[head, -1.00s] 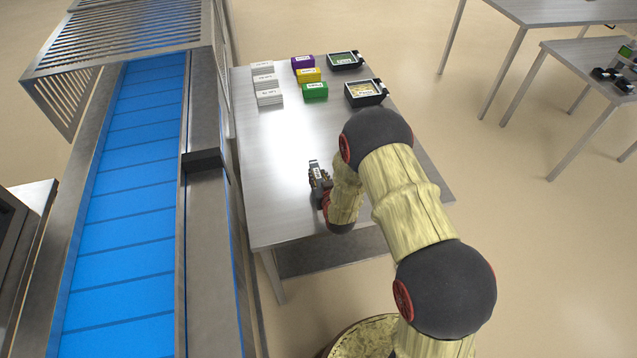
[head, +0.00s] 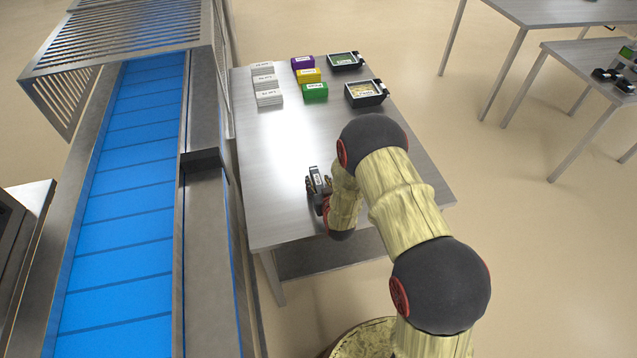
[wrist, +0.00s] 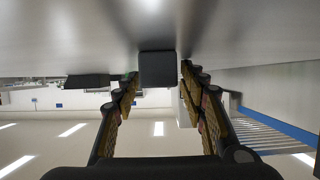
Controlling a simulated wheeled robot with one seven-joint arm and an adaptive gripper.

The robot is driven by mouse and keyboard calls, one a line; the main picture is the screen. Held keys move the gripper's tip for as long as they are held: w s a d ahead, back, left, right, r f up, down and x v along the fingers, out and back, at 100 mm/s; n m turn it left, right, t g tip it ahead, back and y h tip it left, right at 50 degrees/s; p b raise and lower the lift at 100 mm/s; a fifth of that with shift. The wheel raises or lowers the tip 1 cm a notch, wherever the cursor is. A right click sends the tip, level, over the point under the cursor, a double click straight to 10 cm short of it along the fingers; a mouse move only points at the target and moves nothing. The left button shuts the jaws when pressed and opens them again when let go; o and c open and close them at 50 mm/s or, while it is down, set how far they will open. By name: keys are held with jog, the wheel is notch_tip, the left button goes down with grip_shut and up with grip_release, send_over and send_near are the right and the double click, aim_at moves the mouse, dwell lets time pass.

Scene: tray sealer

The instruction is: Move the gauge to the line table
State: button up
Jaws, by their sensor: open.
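The gauge (head: 315,176), a small dark block with a pale label, stands on the steel table (head: 275,190) beside the conveyor, near the table's front. My gripper (head: 319,184) is open low over the table, with its fingers on either side of the gauge. In the wrist view, the dark end of the gauge (wrist: 157,67) sits between the spread fingertips of my gripper (wrist: 160,76), with gaps visible at both sides. The gauge's lower part is partly hidden by my gripper in the head view.
White card stacks (head: 268,97), coloured boxes (head: 314,91) and two black trays (head: 366,94) stand at the table's back. The blue conveyor (head: 125,210) runs along the left. Another table (head: 590,60) with dark devices stands at right. The table's middle is clear.

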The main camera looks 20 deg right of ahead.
jog(key=shift+r, duration=0.15)
jog(key=shift+s+r+p, duration=0.15)
jog(key=shift+s+p, duration=0.15)
jog(key=p+v, duration=0.2)
jog(key=v, duration=0.9)
jog(key=shift+r, duration=0.1)
notch_tip(320, 180, up, 22)
jog(key=g, duration=0.4)
jog(key=s+r+g, duration=0.1)
jog(key=s+r, duration=0.3)
jog(key=s, duration=0.5)
jog(key=s+r+g, duration=0.1)
jog(key=s+r, duration=0.4)
jog(key=s, duration=0.5)
jog(key=s+r+g, duration=0.2)
jog(key=s+r, duration=0.3)
jog(key=s, duration=0.4)
jog(key=shift+s+d, duration=0.2)
jog(key=shift+s, duration=0.15)
